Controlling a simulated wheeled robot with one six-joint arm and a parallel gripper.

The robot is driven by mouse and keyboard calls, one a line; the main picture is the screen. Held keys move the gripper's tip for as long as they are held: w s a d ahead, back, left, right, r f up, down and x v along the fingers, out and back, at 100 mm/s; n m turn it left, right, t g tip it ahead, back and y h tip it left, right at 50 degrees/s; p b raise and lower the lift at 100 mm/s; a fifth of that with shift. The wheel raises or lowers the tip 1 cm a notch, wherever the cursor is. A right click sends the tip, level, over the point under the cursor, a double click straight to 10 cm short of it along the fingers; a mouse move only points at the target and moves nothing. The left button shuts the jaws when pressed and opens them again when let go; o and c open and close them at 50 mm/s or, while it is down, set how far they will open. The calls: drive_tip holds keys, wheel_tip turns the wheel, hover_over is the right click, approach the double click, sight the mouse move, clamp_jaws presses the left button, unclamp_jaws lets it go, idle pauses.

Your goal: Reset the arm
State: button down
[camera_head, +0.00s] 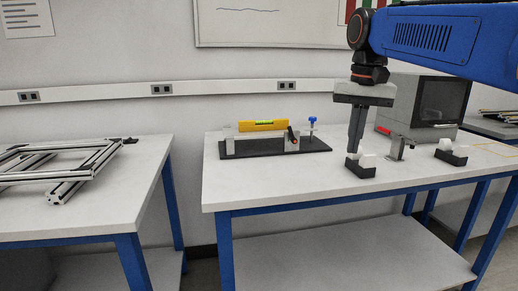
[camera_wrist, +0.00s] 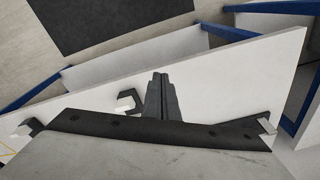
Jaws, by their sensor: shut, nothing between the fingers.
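My gripper (camera_head: 354,144) hangs from my blue arm over the right-hand table, pointing down, with its fingers together and nothing between them. In the wrist view the closed fingers (camera_wrist: 161,92) show as a dark narrow pair in the middle. In the head view a small black and white holder (camera_head: 361,168) is right by the fingertips; I cannot tell whether they touch. A similar holder shows left of the fingers in the wrist view (camera_wrist: 129,102).
On the right table (camera_head: 270,190) stand a black base (camera_head: 262,149) with a yellow level (camera_head: 262,125), a small metal bracket (camera_head: 396,148), another black holder (camera_head: 451,153) and a grey box with a dark screen (camera_head: 425,105). The left table (camera_head: 105,200) holds an aluminium frame (camera_head: 62,187). A gap separates the tables.

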drive_tip(key=s+d+f+n+t, duration=0.1)
drive_tip(key=s+d+f, duration=0.1)
drive_tip(key=s+f, duration=0.9)
drive_tip(key=s+d+f+n+t, duration=0.1)
drive_tip(key=s+d+f+t, duration=0.1)
drive_tip(key=s+f, duration=1)
wheel_tip(320, 180, down, 5)
drive_tip(key=shift+d+r+n+t, duration=0.2)
drive_tip(key=shift+d+n+t, duration=0.15)
drive_tip(key=shift+d, duration=0.45)
